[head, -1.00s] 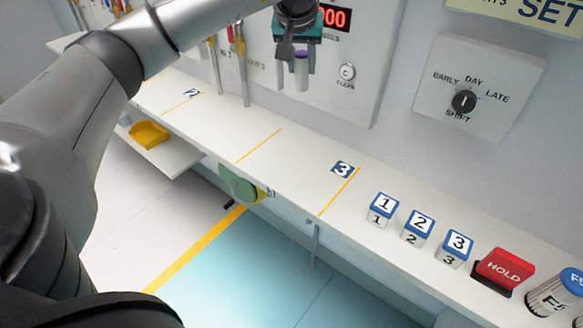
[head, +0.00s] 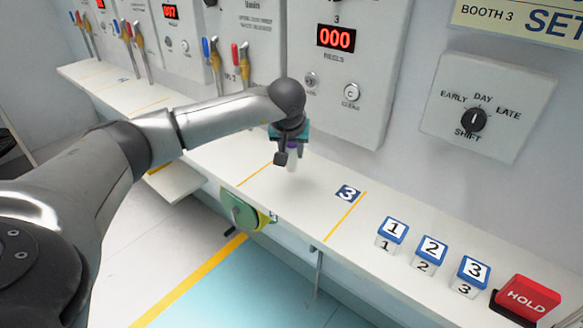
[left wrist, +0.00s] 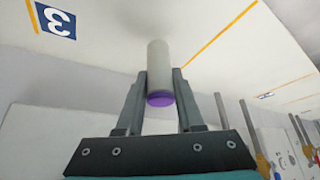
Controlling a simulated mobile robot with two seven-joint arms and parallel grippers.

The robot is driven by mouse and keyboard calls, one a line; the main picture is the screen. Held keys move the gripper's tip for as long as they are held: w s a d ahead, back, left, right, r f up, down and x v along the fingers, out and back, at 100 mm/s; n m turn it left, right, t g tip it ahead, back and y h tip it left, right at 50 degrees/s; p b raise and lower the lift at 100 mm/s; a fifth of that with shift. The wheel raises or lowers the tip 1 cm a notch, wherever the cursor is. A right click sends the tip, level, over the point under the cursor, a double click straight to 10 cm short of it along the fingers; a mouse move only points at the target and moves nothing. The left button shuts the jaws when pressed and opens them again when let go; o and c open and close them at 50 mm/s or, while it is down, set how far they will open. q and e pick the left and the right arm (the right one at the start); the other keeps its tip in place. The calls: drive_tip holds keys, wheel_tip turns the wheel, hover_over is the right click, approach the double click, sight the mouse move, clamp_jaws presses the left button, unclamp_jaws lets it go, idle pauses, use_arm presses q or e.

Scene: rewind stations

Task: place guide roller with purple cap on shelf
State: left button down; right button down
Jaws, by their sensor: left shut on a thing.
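The guide roller is a pale grey cylinder with a purple cap, and in the left wrist view the roller (left wrist: 158,72) stands between the two fingers, its cap (left wrist: 160,99) toward the palm. My left gripper (head: 292,158) is shut on it, and it also shows in the left wrist view (left wrist: 160,82). In the head view the roller (head: 293,162) hangs below the gripper, close above the white shelf (head: 240,160). I cannot tell whether its lower end touches the shelf. My right gripper is not in view.
A "3" label (head: 348,193) and yellow lines mark the shelf. Blocks numbered 1 (head: 392,233), 2 (head: 429,254) and 3 (head: 470,275) and a red HOLD button (head: 526,298) stand to the right. The shelf around the roller is clear.

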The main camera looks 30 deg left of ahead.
sight(291, 161)
use_arm(q)
wheel_tip(291, 161, down, 4)
drive_tip(key=shift+f+b, duration=0.2)
drive_tip(key=shift+b, duration=0.3)
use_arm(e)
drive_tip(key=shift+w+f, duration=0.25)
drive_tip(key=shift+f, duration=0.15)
use_arm(q)
drive_tip(key=shift+r, duration=0.1)
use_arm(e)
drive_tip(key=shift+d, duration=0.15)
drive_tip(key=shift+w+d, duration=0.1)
use_arm(q)
drive_tip(key=c, duration=1)
unclamp_jaws()
drive_tip(key=shift+f, duration=0.25)
drive_tip(key=o, duration=0.5)
drive_tip(key=shift+c, duration=0.2)
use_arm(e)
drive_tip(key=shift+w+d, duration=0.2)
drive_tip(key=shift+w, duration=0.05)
use_arm(q)
drive_tip(key=shift+r, duration=0.1)
